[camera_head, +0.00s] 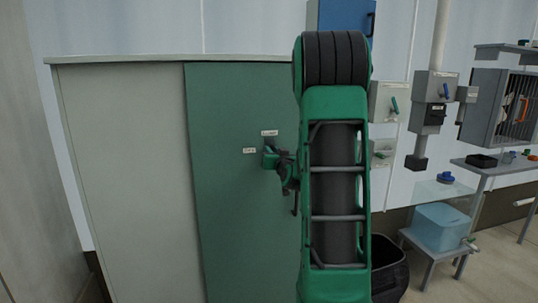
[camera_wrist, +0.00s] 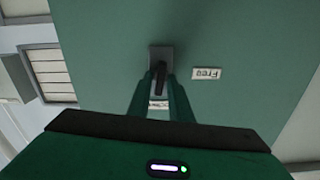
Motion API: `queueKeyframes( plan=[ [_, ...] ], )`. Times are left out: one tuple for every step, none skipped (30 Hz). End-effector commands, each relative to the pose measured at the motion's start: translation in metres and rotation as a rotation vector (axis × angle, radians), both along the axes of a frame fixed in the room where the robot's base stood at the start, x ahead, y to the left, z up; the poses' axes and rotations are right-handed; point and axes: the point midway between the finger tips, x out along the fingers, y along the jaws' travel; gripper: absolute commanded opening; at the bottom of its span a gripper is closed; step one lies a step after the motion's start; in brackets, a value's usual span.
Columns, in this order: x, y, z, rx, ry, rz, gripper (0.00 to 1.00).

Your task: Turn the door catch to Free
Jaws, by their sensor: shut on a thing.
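The door catch (camera_wrist: 160,78) is a dark handle on a small grey plate, mounted on the green cabinet door (camera_head: 225,200). In the wrist view the handle lies upright in the picture, pointing toward a partly hidden label (camera_wrist: 158,104). The Free label (camera_wrist: 207,73) is upside down to the right of the catch. My gripper (camera_wrist: 161,86) has its two green fingers shut on the handle, one on each side. In the head view my gripper (camera_head: 271,157) is at the door, just below the upper label (camera_head: 269,133) and right of the Free label (camera_head: 249,150); it hides the catch there.
A pale panel (camera_head: 125,180) stands left of the green door. Right of my arm are grey wall boxes with levers (camera_head: 388,102), a black bin (camera_head: 388,270) and a blue tub (camera_head: 440,228) on a low stand. A blue box (camera_head: 345,15) hangs above.

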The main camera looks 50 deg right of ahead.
Motion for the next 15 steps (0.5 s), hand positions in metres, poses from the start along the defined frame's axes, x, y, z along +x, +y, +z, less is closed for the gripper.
queueKeyframes(
  plan=[
    [0.0024, 0.0032, -0.0004, 0.031, -0.018, 0.007, 0.0],
    [0.0024, 0.0033, -0.0005, 0.052, -0.031, 0.007, 0.0],
    [0.0024, 0.0034, -0.0006, 0.082, -0.048, 0.007, 0.0],
    [0.0023, 0.0032, -0.0007, 0.105, -0.062, 0.007, 0.0],
    [0.0022, 0.0029, -0.0007, 0.129, -0.077, 0.007, 0.0],
    [0.002, 0.0026, -0.0008, 0.16, -0.097, 0.007, 0.0],
    [0.0018, 0.0024, -0.0009, 0.185, -0.112, 0.006, 0.0],
    [0.0016, 0.002, -0.0009, 0.209, -0.126, 0.006, 0.0],
    [0.0013, 0.0017, -0.001, 0.241, -0.146, 0.006, 0.0],
    [0.0013, 0.0015, -0.001, 0.266, -0.162, 0.006, 0.0],
    [0.0011, 0.0014, -0.0012, 0.29, -0.177, 0.005, 0.0],
    [0.001, 0.0011, -0.0013, 0.323, -0.197, 0.005, 0.0],
    [0.001, 0.001, -0.0013, 0.347, -0.212, 0.005, 0.0],
    [0.0009, 0.001, -0.0014, 0.371, -0.227, 0.005, 0.0],
    [0.0008, 0.0008, -0.0016, 0.404, -0.246, 0.005, 0.0]
  ],
)
